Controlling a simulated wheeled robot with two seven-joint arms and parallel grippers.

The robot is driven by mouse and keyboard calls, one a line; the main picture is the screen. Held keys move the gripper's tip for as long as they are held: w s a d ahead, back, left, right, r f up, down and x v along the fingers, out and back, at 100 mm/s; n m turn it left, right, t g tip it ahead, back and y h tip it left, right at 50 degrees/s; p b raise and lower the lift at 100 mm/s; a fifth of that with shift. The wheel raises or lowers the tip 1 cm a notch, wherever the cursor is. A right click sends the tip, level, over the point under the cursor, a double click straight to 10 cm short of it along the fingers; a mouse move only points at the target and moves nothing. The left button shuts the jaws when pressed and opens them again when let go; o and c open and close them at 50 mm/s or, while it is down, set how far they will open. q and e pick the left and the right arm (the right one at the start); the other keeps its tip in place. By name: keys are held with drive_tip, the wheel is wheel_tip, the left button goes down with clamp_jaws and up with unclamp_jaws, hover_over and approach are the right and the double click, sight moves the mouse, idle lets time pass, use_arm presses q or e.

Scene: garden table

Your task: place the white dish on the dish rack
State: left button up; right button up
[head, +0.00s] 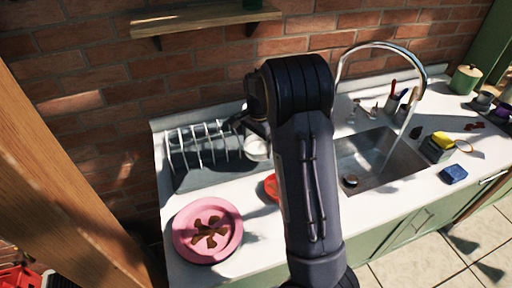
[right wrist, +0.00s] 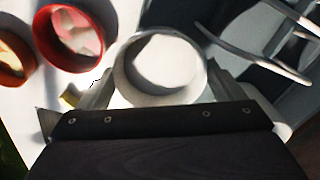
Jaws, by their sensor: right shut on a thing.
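The white dish (head: 257,148) is a small round bowl, partly hidden behind my right arm in the head view. In the right wrist view the white dish (right wrist: 160,66) sits between the two fingers of my right gripper (right wrist: 163,78), which is shut on it. The dish rack (head: 205,145), with thin upright wires on a dark base, stands at the back left of the counter. The dish is at the rack's right end; I cannot tell whether they touch. Rack wires (right wrist: 255,52) also show at the upper right of the wrist view. My left gripper is not in view.
A pink plate (head: 208,230) with brown pieces lies at the front left. A red bowl (head: 271,187) is partly hidden by my arm; two reddish bowls, one of them a red bowl (right wrist: 75,38), show in the wrist view. The sink (head: 380,160) with running tap is on the right.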

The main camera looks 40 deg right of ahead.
sight(257, 148)
drive_tip(key=shift+w+d+f, duration=0.15)
drive_tip(key=shift+w+f, duration=0.35)
drive_tip(key=shift+f, duration=0.05)
drive_tip(key=f, duration=0.1)
drive_tip(key=f+p, duration=0.1)
drive_tip(key=f, duration=0.1)
drive_tip(key=shift+w+f, duration=0.2)
drive_tip(key=shift+f, duration=0.05)
drive_tip(key=o, duration=0.8)
drive_tip(key=shift+f, duration=0.1)
